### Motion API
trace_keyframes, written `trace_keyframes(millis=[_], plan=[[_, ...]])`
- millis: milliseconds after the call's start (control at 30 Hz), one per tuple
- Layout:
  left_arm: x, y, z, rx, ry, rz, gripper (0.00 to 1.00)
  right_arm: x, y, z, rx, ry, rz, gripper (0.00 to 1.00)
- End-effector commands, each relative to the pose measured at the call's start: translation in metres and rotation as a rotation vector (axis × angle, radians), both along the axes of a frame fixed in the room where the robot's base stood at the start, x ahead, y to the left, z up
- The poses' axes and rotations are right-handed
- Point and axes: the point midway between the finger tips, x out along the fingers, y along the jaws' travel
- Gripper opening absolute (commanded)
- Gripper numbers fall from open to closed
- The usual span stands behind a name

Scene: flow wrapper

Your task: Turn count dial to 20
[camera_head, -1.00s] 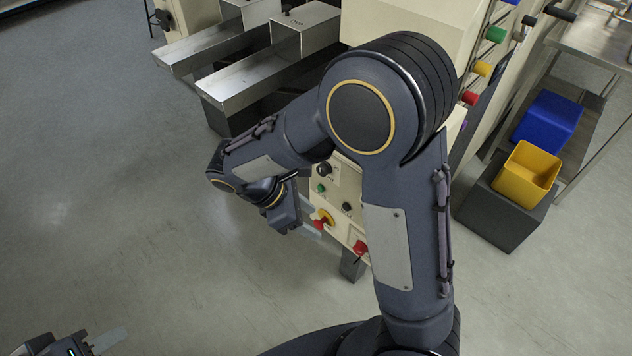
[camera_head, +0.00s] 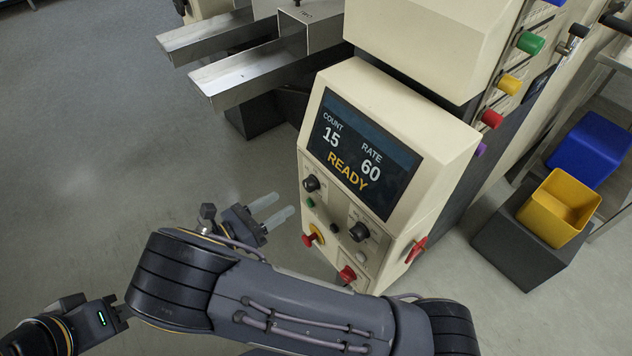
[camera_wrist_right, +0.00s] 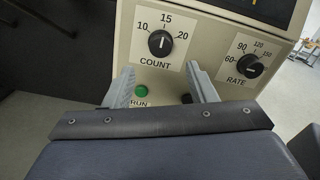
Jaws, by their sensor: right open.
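The count dial (camera_head: 311,183) is a black knob at the upper left of the cream control panel. In the right wrist view the count dial (camera_wrist_right: 160,43) has a white mark pointing up to 15, between 10 and 20. The screen (camera_head: 364,154) reads COUNT 15, RATE 60, READY. My right gripper (camera_head: 272,208) is open and empty, left of the panel and apart from the dial. In the wrist view its fingers (camera_wrist_right: 161,75) frame the area below the dial. My left gripper (camera_head: 110,314) is partly visible at lower left; its fingers are hidden.
The rate dial (camera_head: 359,232) is right of and below the count dial. The green RUN button (camera_wrist_right: 142,90) lies below the count dial. A red knob on a yellow base (camera_head: 312,237) and another red knob (camera_head: 346,274) are lower down. Metal chutes (camera_head: 236,75) stand behind.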

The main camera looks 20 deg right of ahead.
Motion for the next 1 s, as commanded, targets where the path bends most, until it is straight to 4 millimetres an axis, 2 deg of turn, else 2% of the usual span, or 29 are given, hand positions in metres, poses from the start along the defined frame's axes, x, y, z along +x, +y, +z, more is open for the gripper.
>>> trace_keyframes(millis=[433, 600, 833, 1000], plan=[[0.000, 0.000, 0.000, 0.000, 0.000, 0.000, 0.36, 0.022, -0.061, 0.000, 0.001, 0.000, -0.004, 0.51], [0.000, 0.000, 0.000, 0.000, 0.000, 0.000, 0.36, 0.025, -0.070, 0.000, 0.002, 0.001, -0.004, 0.51], [0.000, 0.000, 0.000, 0.000, 0.000, 0.000, 0.36, 0.025, -0.071, 0.000, 0.002, 0.001, -0.003, 0.51], [0.000, 0.000, 0.000, 0.000, 0.000, 0.000, 0.36, 0.025, -0.071, 0.000, 0.002, 0.001, -0.003, 0.30]])
